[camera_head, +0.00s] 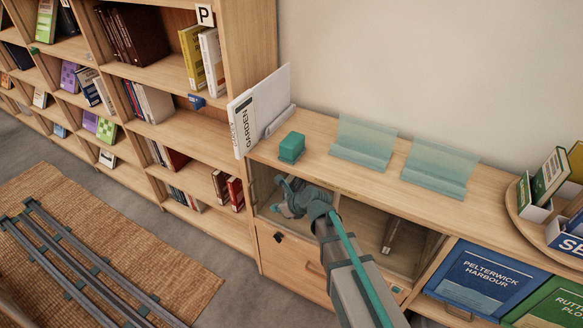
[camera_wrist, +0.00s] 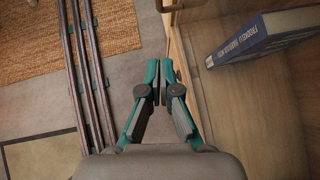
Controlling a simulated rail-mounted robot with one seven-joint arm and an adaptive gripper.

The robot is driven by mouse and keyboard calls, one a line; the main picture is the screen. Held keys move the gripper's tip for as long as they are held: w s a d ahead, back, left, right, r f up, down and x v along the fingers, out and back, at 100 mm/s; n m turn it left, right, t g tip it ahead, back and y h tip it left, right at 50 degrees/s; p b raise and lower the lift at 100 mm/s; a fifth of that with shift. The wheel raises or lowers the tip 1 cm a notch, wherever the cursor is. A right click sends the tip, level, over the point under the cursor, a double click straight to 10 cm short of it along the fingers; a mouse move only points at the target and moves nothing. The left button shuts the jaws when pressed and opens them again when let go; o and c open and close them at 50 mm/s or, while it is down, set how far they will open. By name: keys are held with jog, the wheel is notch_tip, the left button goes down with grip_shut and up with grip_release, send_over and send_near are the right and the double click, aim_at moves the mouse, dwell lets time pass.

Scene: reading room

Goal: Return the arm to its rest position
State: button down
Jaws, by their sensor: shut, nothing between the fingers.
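My gripper (camera_head: 279,197) is at the left end of the low cabinet's front, just below its wooden top, with my arm reaching up from the bottom of the head view. In the wrist view my gripper (camera_wrist: 157,96) points down past the cabinet's edge toward the floor. Its two teal and grey fingers are together with nothing between them. In the wrist view a blue book (camera_wrist: 262,38) lies on a wooden surface to the right of the fingers, apart from them. My arm hides part of the cabinet's front.
A round tray (camera_head: 517,217) of books is at right. A tall bookcase (camera_head: 250,50) stands left. Floor rails (camera_head: 75,262) cross a woven rug (camera_head: 135,225).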

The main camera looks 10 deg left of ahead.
jog(key=s+d+f+n+g+h, duration=0.5)
jog(key=s+d+f+n+h, duration=0.1)
jog(key=s+d+f+n, duration=1.15)
jog(key=s+d+f+n+g+h, duration=0.1)
jog(key=s+d+f+n+g, duration=0.2)
jog(key=s+d, duration=0.6)
jog(key=s+d+f+n+g, duration=0.3)
jog(key=s+d+f, duration=0.4)
jog(key=s, duration=0.8)
jog(key=d, duration=0.2)
jog(key=shift+s+d+f+h, duration=0.15)
jog(key=shift+s+d+h, duration=0.15)
jog(key=shift+d+h, duration=0.1)
